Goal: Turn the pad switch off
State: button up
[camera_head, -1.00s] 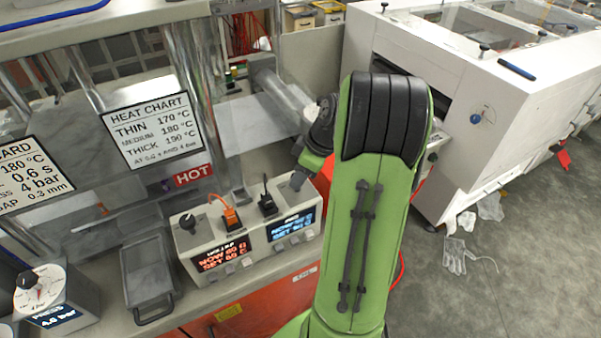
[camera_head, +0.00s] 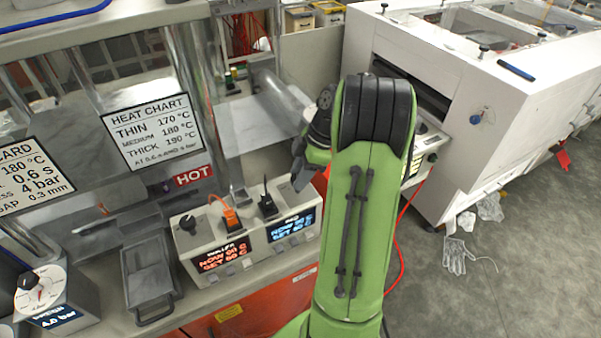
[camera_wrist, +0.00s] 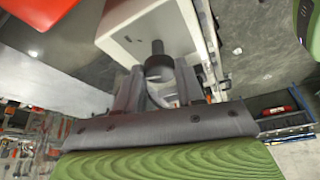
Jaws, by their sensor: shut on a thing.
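The control box (camera_head: 205,265) stands on the bench with an orange display on its left and a blue display on its right. A black-levered switch (camera_head: 267,206) stands upright on top, near the blue display. An orange-levered switch (camera_head: 231,218) sits left of it. The labels are too small to read surely, so I cannot tell which is the pad switch.
A black knob (camera_head: 187,223) is at the box's left end. A grey tray (camera_head: 128,285) and a pressure dial unit (camera_head: 75,290) stand to its left. A red HOT sign (camera_head: 194,176) hangs behind. A white machine (camera_head: 470,120) stands at the right.

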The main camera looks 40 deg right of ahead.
jog(key=n, duration=0.2)
jog(key=n+g, duration=0.1)
jog(key=n, duration=0.1)
jog(key=n+g+p, duration=0.1)
jog(key=n, duration=0.1)
jog(key=shift+w+d+y, duration=0.1)
jog(key=shift+w+y, duration=0.15)
jog(key=shift+y, duration=0.05)
jog(key=n+g, duration=0.1)
jog(key=n, duration=0.2)
jog(key=n+g+p, duration=0.1)
jog(key=n, duration=0.2)
jog(key=shift+w+n+g, duration=0.2)
jog(key=shift+n+g, duration=0.1)
jog(key=o, duration=1)
jog(key=shift+o, duration=0.2)
jog(key=p+v, duration=1)
jog(key=v, duration=0.5)
jog(key=shift+w+a+r, duration=0.2)
jog(key=shift+a+r, duration=0.05)
jog(key=shift+r, duration=0.2)
